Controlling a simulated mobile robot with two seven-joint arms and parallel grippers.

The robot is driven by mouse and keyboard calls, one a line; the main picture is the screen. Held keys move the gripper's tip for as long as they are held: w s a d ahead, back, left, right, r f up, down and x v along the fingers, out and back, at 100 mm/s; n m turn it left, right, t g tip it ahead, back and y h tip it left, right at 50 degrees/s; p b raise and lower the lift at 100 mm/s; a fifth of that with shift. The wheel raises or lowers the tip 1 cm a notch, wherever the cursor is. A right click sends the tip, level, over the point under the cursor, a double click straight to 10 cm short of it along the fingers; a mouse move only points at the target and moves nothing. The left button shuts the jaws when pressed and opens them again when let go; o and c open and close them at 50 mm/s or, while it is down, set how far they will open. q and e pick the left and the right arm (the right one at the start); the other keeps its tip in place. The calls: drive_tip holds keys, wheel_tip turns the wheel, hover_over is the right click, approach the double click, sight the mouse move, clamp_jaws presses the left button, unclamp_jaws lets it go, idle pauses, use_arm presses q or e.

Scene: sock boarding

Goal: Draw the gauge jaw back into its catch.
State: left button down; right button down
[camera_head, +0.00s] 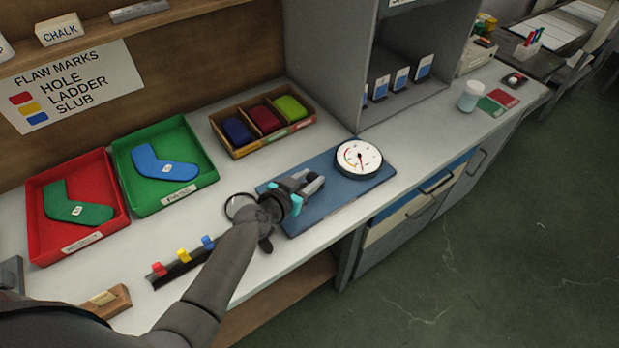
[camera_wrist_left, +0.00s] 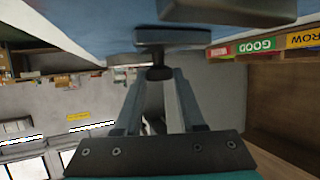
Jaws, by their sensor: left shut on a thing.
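My left gripper (camera_head: 311,183) is over the left part of the plate and hides much of what is there in the head view. In the left wrist view its two fingers are closed on a small dark knob (camera_wrist_left: 160,73). The catch cannot be made out. My right gripper is not in view.
A red tray (camera_head: 37,218) holds a green sock, and a green tray (camera_head: 128,178) a blue one. A wooden box (camera_head: 238,152) of coloured pads stands behind the gauge. A magnifier (camera_head: 228,207) and a rail of coloured clips (camera_head: 178,270) lie near my left arm.

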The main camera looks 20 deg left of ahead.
use_arm(q)
drive_tip(key=w+d, duration=0.2)
drive_tip(key=w+d+b, duration=0.1)
drive_tip(key=w, duration=0.1)
drive_tip(key=shift+w+d, duration=0.35)
drive_tip(key=c, duration=0.5)
unclamp_jaws()
drive_tip(key=shift+s, duration=0.15)
drive_tip(key=p+v, duration=0.4)
drive_tip(key=v, duration=1.1)
